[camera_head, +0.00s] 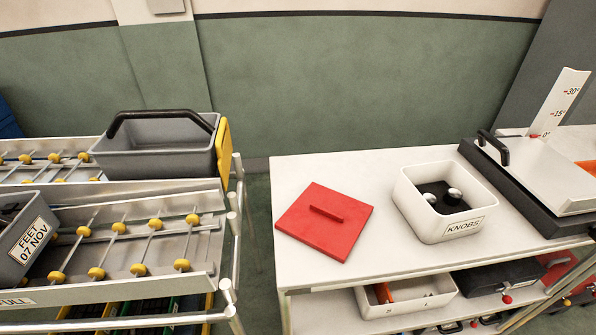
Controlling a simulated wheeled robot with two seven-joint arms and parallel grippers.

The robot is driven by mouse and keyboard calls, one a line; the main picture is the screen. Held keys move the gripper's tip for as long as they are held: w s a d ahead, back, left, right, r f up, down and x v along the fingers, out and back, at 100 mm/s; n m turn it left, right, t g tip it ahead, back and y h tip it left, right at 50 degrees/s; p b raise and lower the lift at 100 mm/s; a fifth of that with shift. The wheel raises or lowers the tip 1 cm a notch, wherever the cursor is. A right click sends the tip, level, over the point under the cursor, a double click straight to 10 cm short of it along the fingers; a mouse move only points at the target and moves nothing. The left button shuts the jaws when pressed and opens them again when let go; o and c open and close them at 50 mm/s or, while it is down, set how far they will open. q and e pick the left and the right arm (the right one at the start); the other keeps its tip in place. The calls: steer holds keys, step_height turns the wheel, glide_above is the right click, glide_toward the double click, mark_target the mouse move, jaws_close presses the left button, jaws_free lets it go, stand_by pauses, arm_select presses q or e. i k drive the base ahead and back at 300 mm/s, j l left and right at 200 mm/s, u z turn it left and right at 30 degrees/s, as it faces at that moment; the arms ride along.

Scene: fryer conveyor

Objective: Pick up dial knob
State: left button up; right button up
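A white open box (410,207) labelled "KNOBS" stands on the white table at the right. Inside it are dark knobs with silvery tops; one dial knob (454,194) shows near the middle right of the box, and another silvery top (430,198) shows to its left. The dark shapes beneath them overlap, so I cannot tell exactly how many knobs lie there. Neither of my grippers is in view.
A red square lid with a handle (310,232) lies left of the box on the white table (375,170). A black-and-white device (535,170) with an angle scale stands right. Left are a roller rack (140,243) and a grey bin (157,163). A lower shelf holds trays.

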mark_target(453, 196)
steer(key=z, duration=1.3)
steer(key=i+l+u, duration=0.3)
steer(key=l, duration=0.35)
steer(key=i+l+u, duration=0.15)
steer(key=l+u, duration=0.15)
steer(key=l, duration=0.35)
steer(key=i+l+u, duration=0.1)
steer(key=l+u, duration=0.2)
steer(key=l, duration=0.4)
steer(key=l+u, duration=0.3)
steer(key=l, duration=0.45)
steer(key=i, duration=0.05)
